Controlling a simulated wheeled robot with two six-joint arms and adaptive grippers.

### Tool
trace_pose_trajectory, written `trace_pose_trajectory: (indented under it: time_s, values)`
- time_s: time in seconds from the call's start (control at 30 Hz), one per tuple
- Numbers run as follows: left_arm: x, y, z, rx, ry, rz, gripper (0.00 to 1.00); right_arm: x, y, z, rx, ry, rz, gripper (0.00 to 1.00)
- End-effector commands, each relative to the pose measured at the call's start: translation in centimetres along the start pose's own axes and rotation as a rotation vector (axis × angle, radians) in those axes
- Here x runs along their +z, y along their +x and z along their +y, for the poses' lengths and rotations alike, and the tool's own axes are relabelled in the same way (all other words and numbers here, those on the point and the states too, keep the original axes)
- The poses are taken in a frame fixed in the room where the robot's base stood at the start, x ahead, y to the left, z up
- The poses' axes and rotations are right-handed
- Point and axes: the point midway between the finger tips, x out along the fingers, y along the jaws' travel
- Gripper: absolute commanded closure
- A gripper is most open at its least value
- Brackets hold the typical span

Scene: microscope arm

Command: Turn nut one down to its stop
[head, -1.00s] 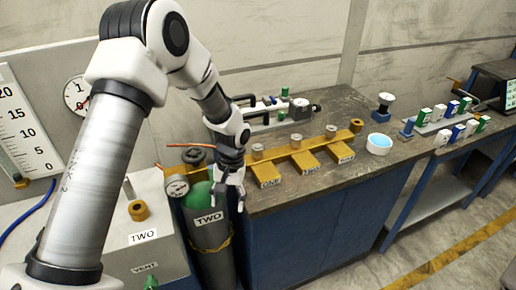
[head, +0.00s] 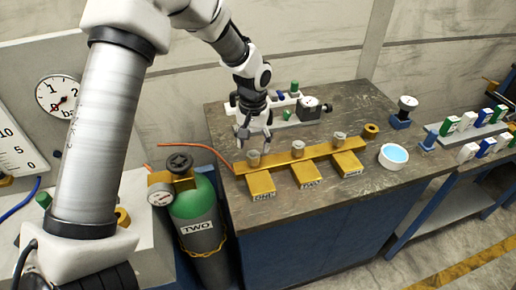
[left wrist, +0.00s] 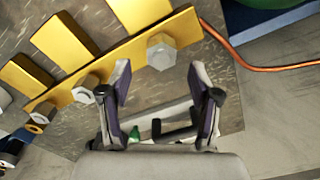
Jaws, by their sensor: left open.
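Nut one (head: 253,157) is a grey hex nut on the left end of the yellow bar (head: 296,155), above the yellow block labelled ONE (head: 261,184). My left gripper (head: 256,144) is above and slightly behind this nut, fingers pointing down. In the left wrist view the same nut (left wrist: 161,52) lies just beyond the two spread fingertips (left wrist: 160,80), roughly centred between them. The gripper is open and empty, and I see no contact with the nut. How far the nut is screwed down cannot be told. My right gripper is not in view.
Two more nuts (head: 298,147) (head: 340,138) sit along the bar. A copper tube (head: 205,149) runs at its left end. A green gas cylinder (head: 195,200) stands left of the bench. A white bowl with blue contents (head: 393,156) is at the right. A grey device (head: 311,108) stands behind.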

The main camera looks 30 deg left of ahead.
Motion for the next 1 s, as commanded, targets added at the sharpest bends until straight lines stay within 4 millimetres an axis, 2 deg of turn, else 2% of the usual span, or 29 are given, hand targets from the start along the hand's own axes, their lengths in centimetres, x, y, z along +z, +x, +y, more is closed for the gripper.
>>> trace_pose_trajectory:
  time_s: [0.2, 0.33, 0.53, 0.67, 0.7, 1.0]
  values:
    - [0.1, 4.0, 0.0, -0.001, -0.001, -0.003, 0.38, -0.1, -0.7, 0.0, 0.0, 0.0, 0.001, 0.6]
    - [0.0, 4.9, 0.0, -0.001, 0.0, -0.001, 0.38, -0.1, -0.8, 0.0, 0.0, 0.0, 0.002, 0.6]
    - [0.0, 5.0, 0.0, 0.0, 0.0, 0.0, 0.38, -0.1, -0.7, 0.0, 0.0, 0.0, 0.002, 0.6]
    - [0.0, 4.9, 0.0, 0.0, 0.0, 0.0, 0.84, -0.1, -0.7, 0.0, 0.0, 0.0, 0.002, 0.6]
    - [0.0, 5.0, 0.0, 0.0, 0.0, 0.0, 0.98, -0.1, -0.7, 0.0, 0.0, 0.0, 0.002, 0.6]
    - [0.0, 5.0, 0.0, 0.0, 0.01, 0.0, 0.97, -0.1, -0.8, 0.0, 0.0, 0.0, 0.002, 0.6]
